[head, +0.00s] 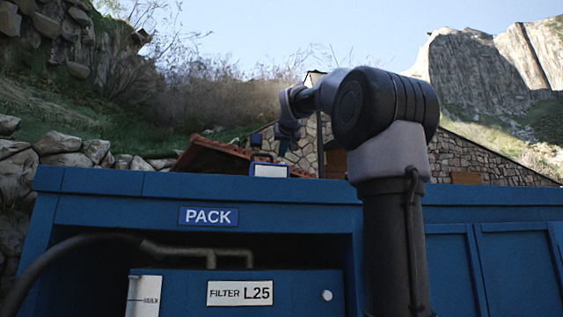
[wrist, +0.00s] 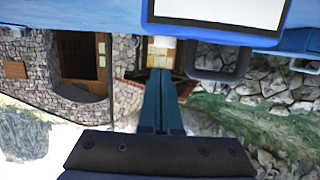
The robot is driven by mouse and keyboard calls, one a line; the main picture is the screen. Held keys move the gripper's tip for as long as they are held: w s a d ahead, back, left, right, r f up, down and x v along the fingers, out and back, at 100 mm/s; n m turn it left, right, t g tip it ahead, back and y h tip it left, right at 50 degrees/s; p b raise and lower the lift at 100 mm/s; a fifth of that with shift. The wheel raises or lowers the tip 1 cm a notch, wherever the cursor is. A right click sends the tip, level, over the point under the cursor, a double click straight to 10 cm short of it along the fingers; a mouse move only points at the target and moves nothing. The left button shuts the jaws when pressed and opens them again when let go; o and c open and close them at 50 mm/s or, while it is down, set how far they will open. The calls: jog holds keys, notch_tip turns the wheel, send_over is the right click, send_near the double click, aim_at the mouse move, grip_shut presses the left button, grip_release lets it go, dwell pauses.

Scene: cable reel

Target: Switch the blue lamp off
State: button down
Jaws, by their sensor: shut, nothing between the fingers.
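The blue lamp (head: 269,171) stands on top of the blue cabinet, a small blue box with a white panel and a dark handle above. In the wrist view, which is upside down, the lamp (wrist: 290,14) fills the top edge with its white panel and dark handle. I cannot tell for sure whether it is lit, and no switch shows clearly. My gripper (head: 283,150) hangs just above and to the right of the lamp in the head view. In the wrist view my gripper (wrist: 160,74) has its fingers together and empty, beside the handle; contact cannot be told.
The blue cabinet (head: 110,184) spans the front, with a PACK sign (head: 208,216) and an open bay holding a FILTER L25 box (head: 290,285). A dark hose (head: 60,255) runs into the bay. A stone house (head: 480,158) and rocky slopes lie behind. Open air surrounds my gripper above the cabinet.

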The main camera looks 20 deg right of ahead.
jog(key=v, duration=1)
jog(key=shift+r, duration=0.35)
jog(key=shift+s, duration=0.1)
